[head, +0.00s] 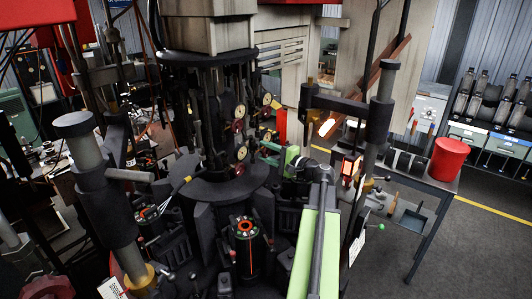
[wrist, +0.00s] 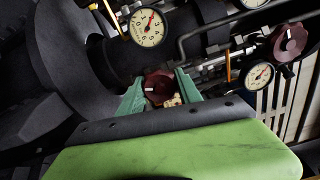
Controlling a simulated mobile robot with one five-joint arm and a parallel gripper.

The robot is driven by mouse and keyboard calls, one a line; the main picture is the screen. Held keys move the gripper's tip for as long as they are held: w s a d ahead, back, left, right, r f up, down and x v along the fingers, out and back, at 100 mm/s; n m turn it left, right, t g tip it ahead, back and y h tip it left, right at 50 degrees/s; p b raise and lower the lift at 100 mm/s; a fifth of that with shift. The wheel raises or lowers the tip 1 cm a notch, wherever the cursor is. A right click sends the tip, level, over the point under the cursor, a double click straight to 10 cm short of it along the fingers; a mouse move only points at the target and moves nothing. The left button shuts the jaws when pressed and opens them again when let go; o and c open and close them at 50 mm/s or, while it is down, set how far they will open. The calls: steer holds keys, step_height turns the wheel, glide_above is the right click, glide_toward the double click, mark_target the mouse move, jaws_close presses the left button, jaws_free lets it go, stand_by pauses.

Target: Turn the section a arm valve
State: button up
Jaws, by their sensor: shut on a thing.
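A dark red round valve knob (wrist: 158,84) with a pale mark sits between the two green fingers of my gripper (wrist: 160,90) in the wrist view. The fingers are shut on it from both sides, and its lower part is partly hidden by the gripper body and a small tan piece. In the head view my gripper (head: 264,153) reaches left to the machine's central column, where several gauges and red knobs are stacked. I cannot read which section label belongs to the held knob.
A gauge (wrist: 147,27) stands just above the held knob, with another gauge (wrist: 259,76) and a second red knob (wrist: 290,42) to the right. Pipes run close by. A red drum (head: 446,159) stands on a side table at right. Open floor lies beyond it.

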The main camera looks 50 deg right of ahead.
steer(key=shift+a+m, duration=0.1)
steer(key=shift+m, duration=0.5)
steer(key=o, duration=1.4)
steer(key=shift+c, duration=0.2)
steer(key=shift+s, duration=0.1)
steer(key=s+d, duration=0.1)
steer(key=s, duration=1.6)
steer(key=shift+d, duration=0.3)
steer(key=shift+s, duration=0.1)
